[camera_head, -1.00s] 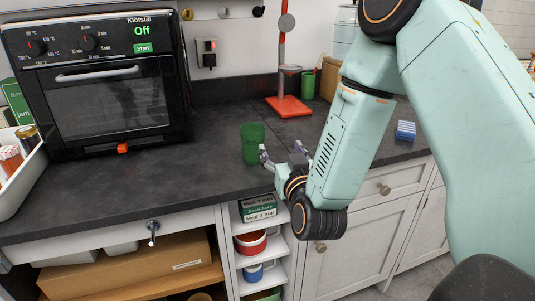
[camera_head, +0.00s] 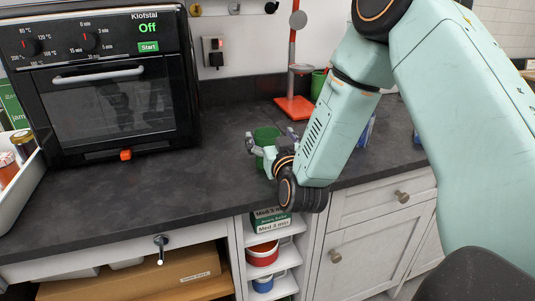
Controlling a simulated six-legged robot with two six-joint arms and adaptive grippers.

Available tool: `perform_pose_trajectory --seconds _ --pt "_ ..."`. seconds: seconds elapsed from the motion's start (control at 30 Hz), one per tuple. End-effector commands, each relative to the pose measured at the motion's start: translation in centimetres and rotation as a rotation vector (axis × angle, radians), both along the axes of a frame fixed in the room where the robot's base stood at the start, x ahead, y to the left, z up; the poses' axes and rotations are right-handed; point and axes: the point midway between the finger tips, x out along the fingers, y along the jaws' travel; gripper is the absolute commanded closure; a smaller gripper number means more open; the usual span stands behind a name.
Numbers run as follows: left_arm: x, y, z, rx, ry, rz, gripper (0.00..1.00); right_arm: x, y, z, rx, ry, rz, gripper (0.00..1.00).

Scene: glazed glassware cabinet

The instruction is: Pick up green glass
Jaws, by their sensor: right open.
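The green glass (camera_head: 265,134) stands upright on the dark countertop, near its front edge, right of the oven. My right gripper (camera_head: 271,141) is open, with its fingers spread in front of the glass and to either side of it. The gripper hides the lower part of the glass. I cannot tell whether the fingers touch it. A second green vessel (camera_head: 318,84) stands farther back, partly hidden by my right arm. My left gripper is not in view.
A black oven (camera_head: 110,85) stands at the left, beside a white tray (camera_head: 22,190) with jars. A red stand (camera_head: 294,107) with a tall post is behind the glass. Drawers and open shelves lie below the counter edge. The counter in front of the oven is clear.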

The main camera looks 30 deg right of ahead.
Motion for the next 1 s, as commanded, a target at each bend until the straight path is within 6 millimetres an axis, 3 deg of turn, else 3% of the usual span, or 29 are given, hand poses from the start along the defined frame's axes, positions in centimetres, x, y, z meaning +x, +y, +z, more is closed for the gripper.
perform_pose_trajectory --seconds 0.07,1.0 --pt "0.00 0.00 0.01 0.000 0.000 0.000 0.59 0.01 0.08 0.01 0.000 0.000 0.001 0.15" --pt "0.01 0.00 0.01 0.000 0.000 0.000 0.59 0.40 0.21 -0.01 -0.001 0.000 0.002 0.95"
